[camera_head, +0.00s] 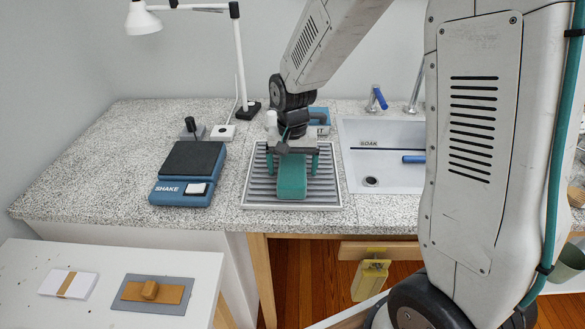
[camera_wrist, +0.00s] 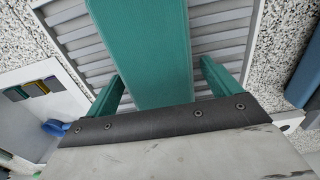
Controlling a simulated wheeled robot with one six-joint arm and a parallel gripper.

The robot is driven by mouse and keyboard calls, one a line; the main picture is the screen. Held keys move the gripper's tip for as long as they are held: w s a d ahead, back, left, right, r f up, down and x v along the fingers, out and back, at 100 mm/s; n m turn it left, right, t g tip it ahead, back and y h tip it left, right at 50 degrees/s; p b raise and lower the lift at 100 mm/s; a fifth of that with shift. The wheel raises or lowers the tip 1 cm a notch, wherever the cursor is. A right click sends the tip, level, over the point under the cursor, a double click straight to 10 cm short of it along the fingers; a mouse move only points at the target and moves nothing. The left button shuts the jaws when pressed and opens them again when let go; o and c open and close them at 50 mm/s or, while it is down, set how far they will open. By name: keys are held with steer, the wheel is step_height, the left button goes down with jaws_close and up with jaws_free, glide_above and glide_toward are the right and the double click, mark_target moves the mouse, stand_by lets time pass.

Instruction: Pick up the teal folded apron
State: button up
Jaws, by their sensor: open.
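The teal folded apron (camera_head: 292,182) is a long, narrow bundle on the grey ribbed tray (camera_head: 327,188) on the speckled counter. In the wrist view the apron (camera_wrist: 145,45) runs up the middle of the picture. My gripper (camera_head: 292,161) is over the apron, its teal fingers on either side of it. In the wrist view, my gripper (camera_wrist: 162,85) is open, with a gap between the apron and each finger. The apron's near end in that view is hidden behind my gripper's body.
A blue SHAKE device (camera_head: 188,172) stands left of the tray. A sink marked SOAK (camera_head: 385,160) lies to the right. A white lamp (camera_head: 240,60) stands behind. A white table (camera_head: 100,285) at front left holds a banded white stack and a grey mat.

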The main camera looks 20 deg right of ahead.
steer(key=c, duration=1.1)
steer(key=shift+c, duration=0.2)
